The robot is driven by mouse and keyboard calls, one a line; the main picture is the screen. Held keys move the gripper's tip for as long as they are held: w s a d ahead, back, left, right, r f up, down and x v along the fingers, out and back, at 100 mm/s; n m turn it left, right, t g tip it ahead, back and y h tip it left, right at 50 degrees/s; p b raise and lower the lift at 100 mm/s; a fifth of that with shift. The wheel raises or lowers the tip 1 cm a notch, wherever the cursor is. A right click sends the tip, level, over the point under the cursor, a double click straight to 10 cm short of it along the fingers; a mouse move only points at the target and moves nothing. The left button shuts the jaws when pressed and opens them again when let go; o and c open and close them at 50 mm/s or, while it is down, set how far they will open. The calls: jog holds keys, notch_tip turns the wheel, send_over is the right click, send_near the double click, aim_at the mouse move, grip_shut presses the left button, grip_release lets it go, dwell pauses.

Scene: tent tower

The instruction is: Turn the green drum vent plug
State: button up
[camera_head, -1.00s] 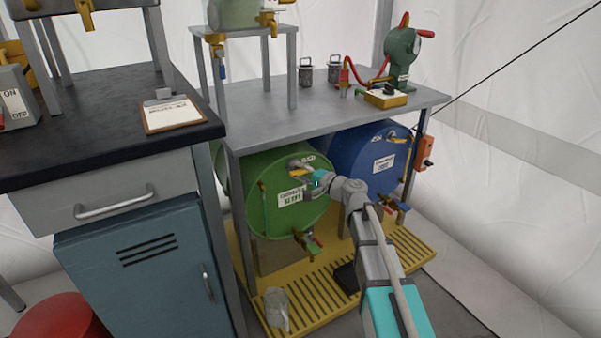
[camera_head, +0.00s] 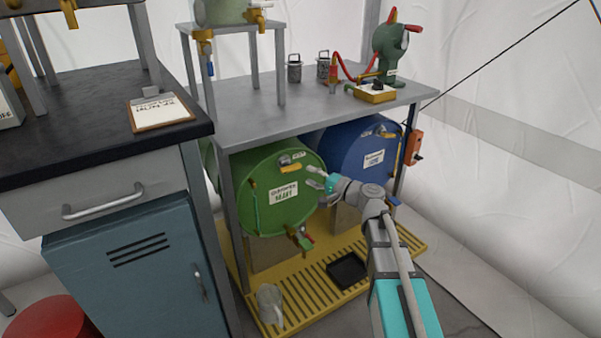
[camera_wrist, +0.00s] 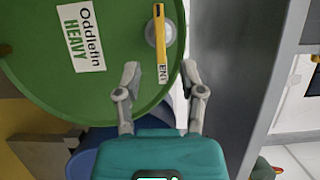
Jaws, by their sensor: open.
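The green drum (camera_head: 262,217) lies on its side under the grey bench, its round face and white label toward me. Its vent plug (camera_head: 290,168) sits near the top of that face, a grey round boss with a yellow bar handle. In the wrist view the green drum (camera_wrist: 60,95) fills the left, and the plug's yellow bar (camera_wrist: 160,38) stands nearly along the picture's vertical, over the boss. My gripper (camera_head: 318,178) is right of the plug, apart from it. In the wrist view my gripper (camera_wrist: 160,72) is open and empty, its fingers pointing toward the bar.
A blue drum (camera_head: 350,165) lies right of the green one. A tap (camera_head: 301,239) juts from the green drum's lower face. The bench leg (camera_head: 232,230) stands at left. A yellow grated platform (camera_head: 315,290) holds a clear jug (camera_head: 270,303) and black tray (camera_head: 346,269).

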jog(key=shift+v, duration=2.1)
jog(key=s+d+f+n+g+h+p, duration=0.2)
jog(key=s+f+n+g+h+p, duration=0.4)
jog(key=s, duration=0.4)
jog(key=s+d+g+h+p, duration=0.4)
jog(key=s+d+h+p, duration=0.3)
jog(key=s+d+h, duration=0.3)
notch_tip(320, 180, up, 37)
jog(key=y+p, duration=0.1)
jog(key=p, duration=3.6)
jog(key=shift+w+d+r+n, duration=0.2)
jog(key=shift+w+d+n, duration=0.05)
jog(key=shift+d+n, duration=0.2)
